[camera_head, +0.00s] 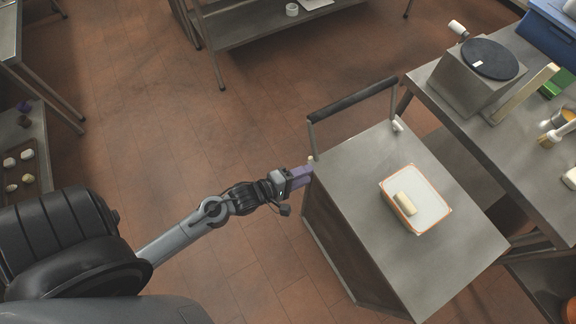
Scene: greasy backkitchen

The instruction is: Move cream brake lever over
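A steel cart (352,185) with a black push handle (350,100) stands right of centre. A small cream piece (311,158) shows at the cart's left corner, by the foot of the handle, and a cream stub (397,125) shows at the handle's other foot. I cannot tell for certain which is the brake lever. My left gripper (306,175), with purple fingers, is at the left corner, just below the first cream piece. Whether it touches the cart or cream piece, and whether its fingers are open, is unclear. My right gripper is out of view.
A white tray with an orange rim (438,218) lies on the cart top and holds a cream block (405,204). A steel table (490,140) with a scale-like device (488,60) stands close at the right. The tiled floor (150,120) left of the cart is clear.

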